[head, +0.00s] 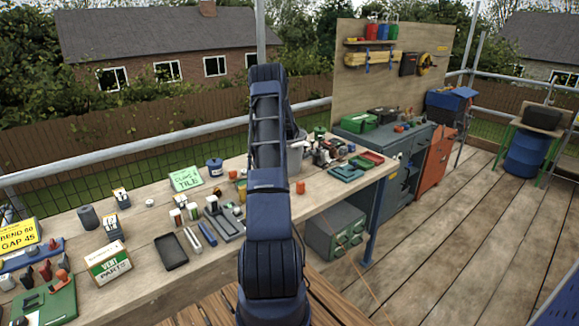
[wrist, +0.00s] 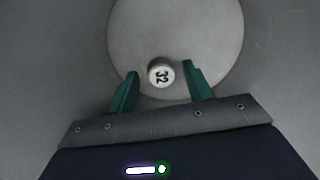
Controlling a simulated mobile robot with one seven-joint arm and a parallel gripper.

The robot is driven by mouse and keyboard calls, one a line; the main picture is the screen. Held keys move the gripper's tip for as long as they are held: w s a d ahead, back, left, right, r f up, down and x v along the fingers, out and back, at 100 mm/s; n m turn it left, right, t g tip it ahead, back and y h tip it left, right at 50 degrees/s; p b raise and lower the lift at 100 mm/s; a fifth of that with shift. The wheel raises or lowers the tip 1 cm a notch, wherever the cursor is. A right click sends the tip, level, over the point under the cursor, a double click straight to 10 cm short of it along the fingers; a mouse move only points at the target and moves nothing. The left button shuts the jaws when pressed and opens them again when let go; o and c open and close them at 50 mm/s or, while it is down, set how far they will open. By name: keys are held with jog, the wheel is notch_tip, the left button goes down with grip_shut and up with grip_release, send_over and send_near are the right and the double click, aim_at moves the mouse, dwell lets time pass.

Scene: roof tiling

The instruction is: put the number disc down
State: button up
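The number disc (wrist: 161,72) is a small white round piece marked 32 in black, face up in the wrist view. It appears over the pale round floor (wrist: 215,35) of a grey container, whose walls fill the view's sides. My gripper (wrist: 160,69) points down into the container. Its two green fingers are spread, one on each side of the disc, with a gap on both sides. I cannot tell the disc's exact height. In the head view, a grey bucket (head: 297,158) stands on the bench, partly behind my arm; my gripper is hidden there.
The wooden bench (head: 140,285) is crowded. A green sign (head: 186,180), a black tray (head: 171,251), a parts box (head: 108,262) and small pots lie left of my arm. Green trays (head: 345,172) and tools lie right of the bucket. Deck boards at right are clear.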

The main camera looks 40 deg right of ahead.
notch_tip(320, 180, up, 12)
jog(key=shift+a+r, duration=0.15)
jog(key=shift+a, duration=0.05)
dwell(0.5)
jog(key=shift+w+a, duration=0.1)
jog(key=shift+w, duration=0.05)
dwell(0.4)
